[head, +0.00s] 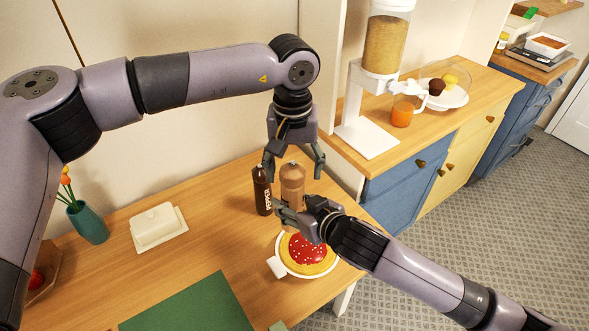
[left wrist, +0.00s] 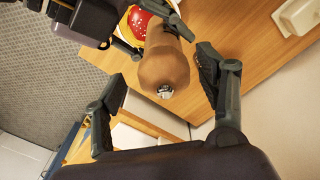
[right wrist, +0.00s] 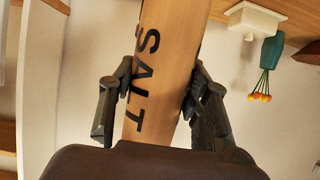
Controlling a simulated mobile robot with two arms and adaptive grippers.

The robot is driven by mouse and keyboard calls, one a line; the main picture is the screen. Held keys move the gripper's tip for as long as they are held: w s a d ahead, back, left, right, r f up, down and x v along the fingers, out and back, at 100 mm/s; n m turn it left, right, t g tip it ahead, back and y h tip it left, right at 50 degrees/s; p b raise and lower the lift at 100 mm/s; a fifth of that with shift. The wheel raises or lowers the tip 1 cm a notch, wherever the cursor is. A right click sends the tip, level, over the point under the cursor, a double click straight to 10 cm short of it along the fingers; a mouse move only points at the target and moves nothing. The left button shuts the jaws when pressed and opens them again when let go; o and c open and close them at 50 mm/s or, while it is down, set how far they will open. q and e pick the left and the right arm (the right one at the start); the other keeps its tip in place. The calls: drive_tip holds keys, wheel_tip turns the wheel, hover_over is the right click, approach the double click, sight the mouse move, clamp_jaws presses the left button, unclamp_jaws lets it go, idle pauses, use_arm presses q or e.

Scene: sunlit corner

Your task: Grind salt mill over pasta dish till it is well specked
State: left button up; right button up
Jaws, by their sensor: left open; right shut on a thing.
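The tan salt mill (head: 292,182), lettered SALT in the right wrist view (right wrist: 163,50), is held by my right gripper (head: 293,210), which is shut around its body. My left gripper (head: 293,170) is open around the mill's top; in the left wrist view the silver-tipped top of the mill (left wrist: 165,65) lies between its spread fingers. The pasta dish (head: 306,252) is a white plate of yellow pasta with red sauce and several white specks. It sits just in front of the mill in the head view; whether the mill is directly above it is unclear.
A dark pepper mill (head: 262,190) stands close left of the salt mill. A white butter dish (head: 158,226), a teal vase (head: 88,222) and a green mat (head: 188,305) are on the wooden table. A cereal dispenser (head: 384,60) stands on the counter behind.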

sight(294, 166)
use_arm(q)
drive_tip(key=r, duration=1.1)
drive_tip(key=shift+s, duration=0.2)
